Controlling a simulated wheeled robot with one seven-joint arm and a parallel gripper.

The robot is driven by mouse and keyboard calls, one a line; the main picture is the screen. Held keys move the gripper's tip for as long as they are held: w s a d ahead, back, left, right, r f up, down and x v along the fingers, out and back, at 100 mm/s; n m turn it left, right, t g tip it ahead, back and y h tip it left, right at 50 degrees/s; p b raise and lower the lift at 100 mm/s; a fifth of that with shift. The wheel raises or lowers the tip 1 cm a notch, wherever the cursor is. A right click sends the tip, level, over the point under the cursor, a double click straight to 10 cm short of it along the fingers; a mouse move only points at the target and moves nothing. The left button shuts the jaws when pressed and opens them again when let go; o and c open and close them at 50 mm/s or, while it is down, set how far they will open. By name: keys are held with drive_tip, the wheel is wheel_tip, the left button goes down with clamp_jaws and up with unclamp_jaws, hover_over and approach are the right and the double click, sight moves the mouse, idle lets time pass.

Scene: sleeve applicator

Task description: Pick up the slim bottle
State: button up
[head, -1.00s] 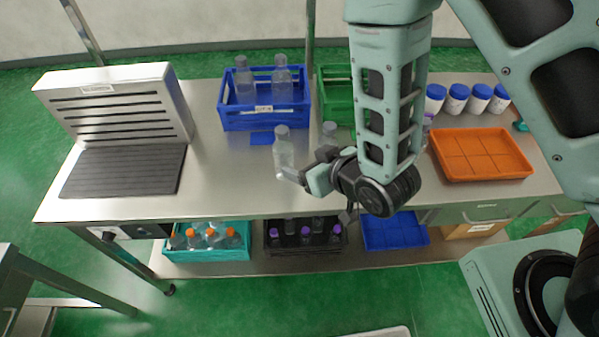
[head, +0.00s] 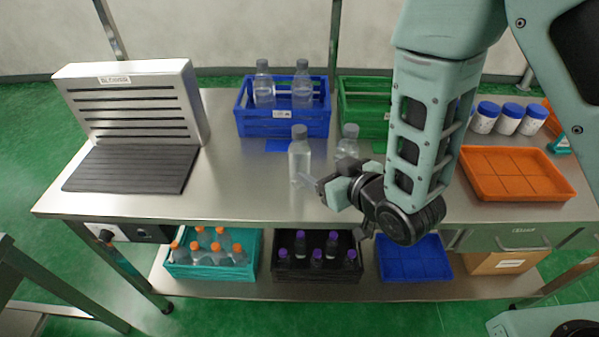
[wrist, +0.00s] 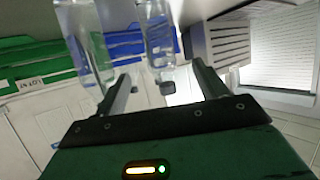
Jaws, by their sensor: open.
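The slim bottle (head: 299,158) is clear with a grey cap and stands upright on the steel bench, in front of the blue crate. My gripper (head: 315,184) is low at its right front, with the fingers pointing toward it. In the upside-down wrist view, the slim bottle (wrist: 158,38) shows between the two spread fingers of my gripper (wrist: 162,72). I cannot tell whether the fingers touch it. A second clear bottle (head: 347,146) stands to its right, partly hidden behind my gripper; it shows at the left in the wrist view (wrist: 88,42).
The blue crate (head: 285,128) with clear bottles and the green crate (head: 365,126) stand behind. A slotted metal machine (head: 133,110) is at left and an orange tray (head: 515,172) at right. The bench (head: 235,185) left of the slim bottle is clear.

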sight(305, 161)
drive_tip(key=b+x, duration=0.3)
drive_tip(key=x, duration=0.3)
drive_tip(key=shift+w+a+f+b, duration=0.15)
drive_tip(key=shift+w+b, duration=0.05)
drive_tip(key=shift+b, duration=0.1)
drive_tip(key=shift+b+x, duration=0.3)
drive_tip(key=shift+x, duration=2.75)
drive_tip(key=c, duration=1.2)
drive_tip(key=shift+c, duration=0.3)
